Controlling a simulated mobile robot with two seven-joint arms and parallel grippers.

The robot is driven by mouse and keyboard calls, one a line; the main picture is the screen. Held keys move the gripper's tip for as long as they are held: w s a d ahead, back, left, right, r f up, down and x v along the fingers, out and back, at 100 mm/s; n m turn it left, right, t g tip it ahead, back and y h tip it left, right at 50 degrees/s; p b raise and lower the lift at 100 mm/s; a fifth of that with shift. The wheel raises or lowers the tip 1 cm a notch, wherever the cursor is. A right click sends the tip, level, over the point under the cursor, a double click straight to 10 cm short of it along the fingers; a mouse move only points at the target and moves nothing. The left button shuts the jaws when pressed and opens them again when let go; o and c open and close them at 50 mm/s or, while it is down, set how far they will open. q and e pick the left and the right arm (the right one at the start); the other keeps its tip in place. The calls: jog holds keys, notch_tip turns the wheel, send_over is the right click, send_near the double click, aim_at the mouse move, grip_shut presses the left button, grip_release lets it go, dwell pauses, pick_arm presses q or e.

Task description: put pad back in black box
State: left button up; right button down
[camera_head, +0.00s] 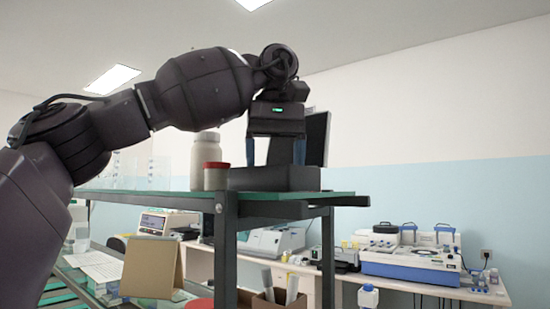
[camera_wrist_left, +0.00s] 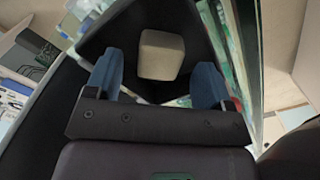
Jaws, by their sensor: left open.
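The black box (camera_head: 274,179) stands on the upper shelf, near its right end. My left gripper (camera_head: 275,157) points down over it with its blue fingers apart. In the left wrist view the open box (camera_wrist_left: 92,40) lies below my left gripper (camera_wrist_left: 157,80). A beige block-like pad (camera_wrist_left: 161,55) lies inside the box, between and beyond the fingertips. The fingers do not close on it. In the head view the box wall hides the pad. My right gripper shows in neither view.
The green shelf (camera_head: 130,196) also holds a white bottle (camera_head: 205,153) and a small red-lidded jar (camera_head: 217,177), close left of the box. Below are a cardboard stand (camera_head: 151,267) and a carton of tubes. Lab machines (camera_head: 411,257) stand on a bench behind.

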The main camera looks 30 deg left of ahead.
pick_arm(q)
jog(key=shift+r, duration=0.1)
notch_tip(320, 180, up, 3)
jog(key=shift+f+p, duration=0.1)
jog(key=shift+p, duration=0.8)
notch_tip(320, 180, up, 8)
jog(key=shift+f, duration=0.1)
dwell(0.6)
